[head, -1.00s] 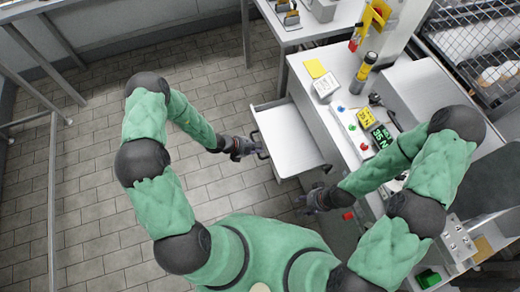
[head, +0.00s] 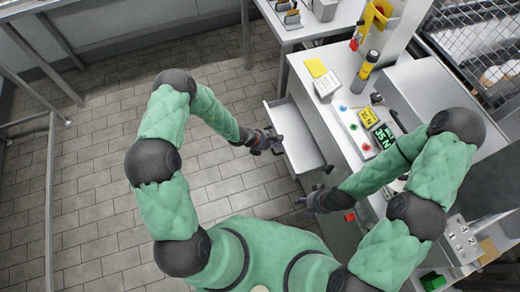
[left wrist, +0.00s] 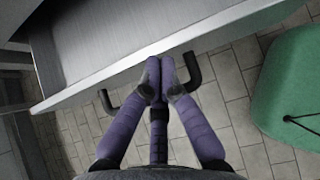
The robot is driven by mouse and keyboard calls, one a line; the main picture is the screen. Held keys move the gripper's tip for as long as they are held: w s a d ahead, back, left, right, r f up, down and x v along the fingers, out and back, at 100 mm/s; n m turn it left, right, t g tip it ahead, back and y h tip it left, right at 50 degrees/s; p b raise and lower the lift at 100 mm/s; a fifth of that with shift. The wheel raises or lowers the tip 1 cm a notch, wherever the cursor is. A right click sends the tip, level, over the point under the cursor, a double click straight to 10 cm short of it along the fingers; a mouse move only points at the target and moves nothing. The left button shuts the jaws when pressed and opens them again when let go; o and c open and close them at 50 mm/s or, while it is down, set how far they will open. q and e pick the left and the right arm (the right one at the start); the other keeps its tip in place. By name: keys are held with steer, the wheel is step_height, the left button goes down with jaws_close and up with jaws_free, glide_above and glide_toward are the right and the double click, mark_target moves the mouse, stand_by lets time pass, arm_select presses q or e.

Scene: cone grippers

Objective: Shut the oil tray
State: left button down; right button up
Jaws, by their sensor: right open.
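The oil tray (head: 297,140) is a pale metal drawer partly out of the white bench, above the tiled floor. Its front edge also shows in the left wrist view (left wrist: 130,73). The dark tray handle (left wrist: 194,72) is on that front, with its middle covered by my fingers. My left gripper (head: 277,142) is at the tray's front. In the left wrist view its purple fingers (left wrist: 161,77) come together over the handle, with their tips close to the tray front. My right gripper (head: 306,202) is open and empty, near the tray's lower corner, apart from it.
The bench top holds a control panel (head: 356,125) with coloured buttons, a yellow note (head: 316,67) and a black-and-yellow cylinder (head: 366,66). A small red object (head: 349,216) is near my right gripper. The floor (head: 110,190) left of the tray is clear.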

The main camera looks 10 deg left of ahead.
arm_select(q)
steer(key=w+d, duration=0.2)
steer(key=d, duration=0.1)
steer(key=w+d+b, duration=0.1)
steer(key=w+d, duration=0.1)
steer(key=d, duration=0.2)
steer(key=w+d+b, duration=0.1)
steer(key=w+d, duration=0.2)
steer(key=shift+w+d, duration=0.1)
steer(key=shift+d, duration=0.3)
arm_select(e)
step_height(320, 180, down, 3)
steer(key=shift+r, duration=0.15)
